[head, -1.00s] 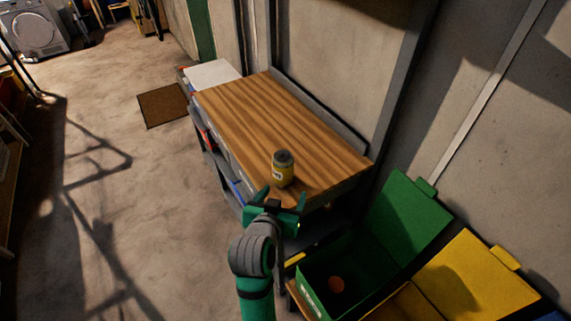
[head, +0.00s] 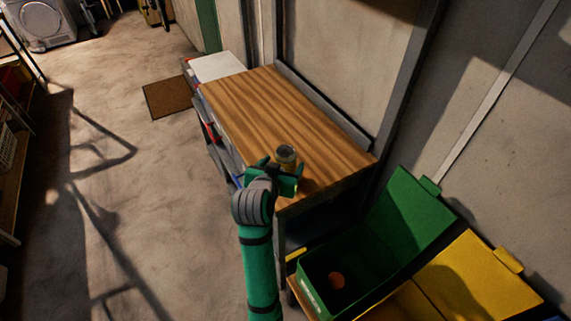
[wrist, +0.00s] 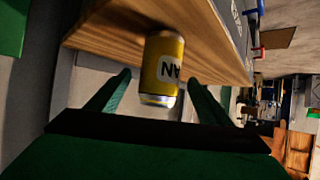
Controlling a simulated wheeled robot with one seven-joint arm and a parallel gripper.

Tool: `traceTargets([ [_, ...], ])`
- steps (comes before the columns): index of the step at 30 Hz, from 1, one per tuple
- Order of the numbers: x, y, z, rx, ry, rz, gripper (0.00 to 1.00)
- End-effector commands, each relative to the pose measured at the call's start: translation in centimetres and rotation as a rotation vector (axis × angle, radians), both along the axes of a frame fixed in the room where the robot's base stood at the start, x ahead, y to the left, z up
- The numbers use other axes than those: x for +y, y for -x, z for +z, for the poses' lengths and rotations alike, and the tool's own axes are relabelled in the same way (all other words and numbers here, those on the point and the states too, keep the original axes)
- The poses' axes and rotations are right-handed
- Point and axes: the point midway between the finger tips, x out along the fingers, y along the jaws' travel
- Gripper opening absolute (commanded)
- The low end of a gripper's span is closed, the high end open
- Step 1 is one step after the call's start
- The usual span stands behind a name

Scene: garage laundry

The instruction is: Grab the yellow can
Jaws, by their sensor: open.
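The yellow can (head: 286,154) stands upright near the front end of the wooden workbench top (head: 262,110). Its grey top shows in the head view, and my gripper hides its lower part. In the wrist view the yellow can (wrist: 162,68) has a pale label with dark letters and lies ahead of and between my two fingers. My gripper (head: 282,166) is open at the bench's near edge, with one finger on each side of the can. In the wrist view my gripper (wrist: 158,92) shows a gap between each finger and the can.
The rest of the bench top is clear. A brown mat (head: 168,97) lies on the open floor at left.

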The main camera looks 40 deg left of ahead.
Motion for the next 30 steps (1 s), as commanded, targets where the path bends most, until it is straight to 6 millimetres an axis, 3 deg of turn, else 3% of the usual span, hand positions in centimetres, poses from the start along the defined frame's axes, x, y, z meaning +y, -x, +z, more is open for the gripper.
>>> traceTargets([
  [6, 0.9, -2.4, -1.6, 0.002, 0.001, -0.002, 0.73],
  [16, 1.2, -2.9, -1.9, 0.001, 0.0, -0.001, 0.73],
  [22, 1.2, -2.9, -1.9, 0.001, 0.001, -0.001, 0.3],
  [30, 1.2, -2.9, -1.9, 0.001, 0.001, -0.001, 0.29],
])
